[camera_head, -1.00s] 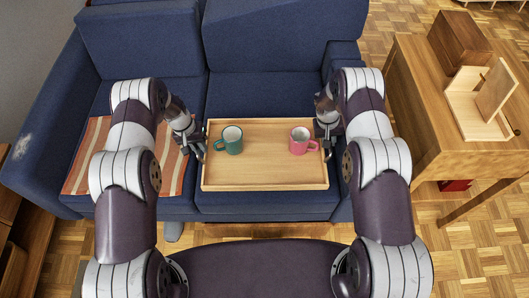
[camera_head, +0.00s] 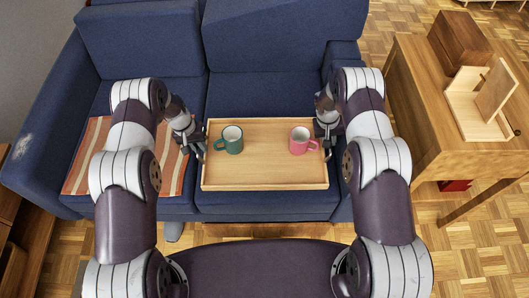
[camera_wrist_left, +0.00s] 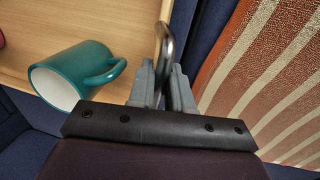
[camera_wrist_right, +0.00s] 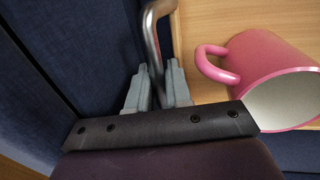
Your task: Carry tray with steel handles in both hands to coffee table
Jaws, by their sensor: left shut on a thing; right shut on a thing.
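The wooden tray (camera_head: 265,170) is level at the front of the blue sofa's seat, a teal mug (camera_head: 231,140) on its left and a pink mug (camera_head: 300,141) on its right. My left gripper (camera_head: 199,150) is at the tray's left end; in the left wrist view its fingers (camera_wrist_left: 165,85) are shut on a steel handle (camera_wrist_left: 166,50). My right gripper (camera_head: 327,146) is at the right end; in the right wrist view its fingers (camera_wrist_right: 157,88) are shut on the other steel handle (camera_wrist_right: 153,40). Whether the tray touches the seat I cannot tell.
The blue sofa (camera_head: 260,95) fills the middle, with a striped cloth (camera_head: 88,165) on its left seat. A wooden table (camera_head: 410,90) at the right bears a brown box (camera_head: 458,40) and an open light wooden box (camera_head: 480,105). Parquet floor (camera_head: 490,220) is clear at the lower right.

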